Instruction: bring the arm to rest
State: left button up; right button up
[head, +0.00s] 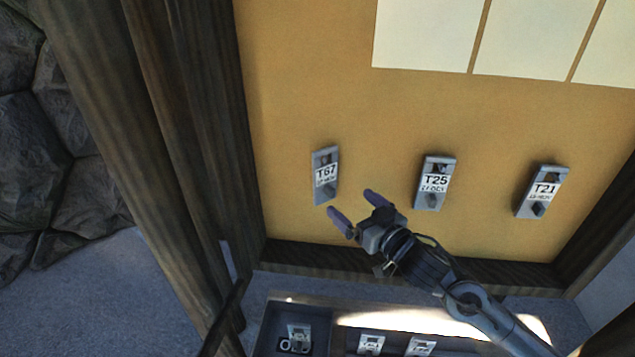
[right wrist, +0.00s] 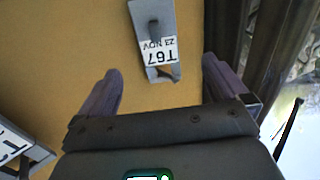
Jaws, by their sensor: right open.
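My right gripper (head: 352,208) is open, with nothing between its fingers. In the head view it is in front of the ochre wall, just below and right of the tag plate T67 (head: 326,175). In the right wrist view the open fingers (right wrist: 162,90) point toward the T67 plate (right wrist: 153,30), which is beyond the fingertips and apart from them. The right arm (head: 465,295) reaches in from the lower right. My left gripper is not in view.
Plates T25 (head: 435,183) and T21 (head: 542,192) are on the wall to the right. Pale panels (head: 425,35) are above. Dark timber posts (head: 185,130) stand at left beside a stone wall (head: 35,140). Below is a compartmented tray (head: 335,340) with several tagged pieces.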

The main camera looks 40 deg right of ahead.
jog(key=s+a+f+m+g+p, duration=0.25)
jog(key=s+a+f, duration=0.35)
jog(key=f, duration=0.3)
jog(key=s+a+f+m+g+p, duration=0.1)
jog(key=s+a+f+g+p, duration=0.35)
jog(key=f, duration=0.45)
jog(key=s+a+f+n+g, duration=0.2)
jog(key=s+a+n+g, duration=0.1)
jog(key=s, duration=0.4)
jog(key=s+a+f+n+g+y, duration=0.1)
jog(key=s+a+f+n+g, duration=0.2)
jog(key=s, duration=0.5)
jog(key=shift+a+g+b, duration=0.3)
jog(key=shift+a+g, duration=0.15)
jog(key=shift+g, duration=0.25)
jog(key=shift+s, duration=0.1)
